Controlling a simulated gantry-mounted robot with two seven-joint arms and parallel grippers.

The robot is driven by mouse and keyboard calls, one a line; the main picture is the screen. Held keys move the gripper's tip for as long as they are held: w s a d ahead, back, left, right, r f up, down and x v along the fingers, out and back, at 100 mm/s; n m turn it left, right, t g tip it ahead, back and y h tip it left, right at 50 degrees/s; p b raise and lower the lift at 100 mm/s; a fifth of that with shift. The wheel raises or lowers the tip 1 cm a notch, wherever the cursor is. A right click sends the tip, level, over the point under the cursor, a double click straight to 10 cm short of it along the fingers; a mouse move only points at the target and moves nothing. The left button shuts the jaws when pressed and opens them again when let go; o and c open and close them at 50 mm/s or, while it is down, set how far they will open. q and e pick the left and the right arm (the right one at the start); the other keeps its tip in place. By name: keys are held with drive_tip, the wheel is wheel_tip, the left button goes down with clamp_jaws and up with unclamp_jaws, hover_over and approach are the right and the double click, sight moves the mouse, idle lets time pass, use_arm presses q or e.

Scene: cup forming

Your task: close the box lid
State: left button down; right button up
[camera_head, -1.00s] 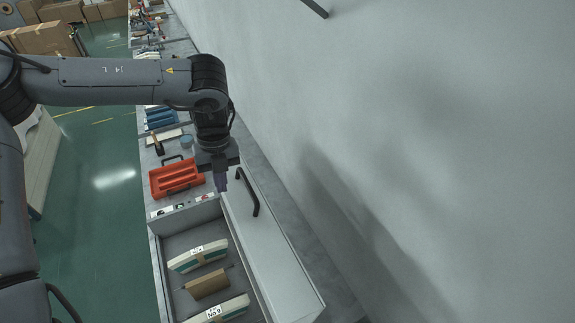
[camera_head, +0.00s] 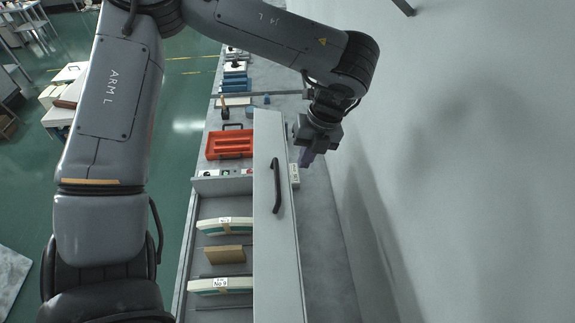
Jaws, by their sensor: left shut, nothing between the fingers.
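The grey box (camera_head: 189,262) stands on the bench at lower centre, with its left part open and its contents showing. Its long pale lid (camera_head: 270,270) stands open along the right side of the box, with a black bar handle (camera_head: 276,186) on the face I see. My left gripper (camera_head: 306,160) is shut and empty, pointing down just right of the lid's far part. I cannot tell whether its fingers touch the lid. My right gripper is not in view.
Inside the box lie white-and-green packs (camera_head: 222,286) and a brown block (camera_head: 223,254). A red tray (camera_head: 229,144) sits beyond the box. A bare grey bench strip (camera_head: 325,240) and a wall (camera_head: 470,200) lie to the right.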

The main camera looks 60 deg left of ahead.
sight(287, 188)
use_arm(q)
drive_tip(key=s+f+p, duration=0.1)
drive_tip(key=s+a+f+p, duration=0.1)
drive_tip(key=s+f, duration=0.1)
drive_tip(key=shift+s+a+f+p, duration=0.25)
drive_tip(key=shift+s+p, duration=0.05)
drive_tip(key=shift+s, duration=0.1)
drive_tip(key=shift+s+f, duration=0.15)
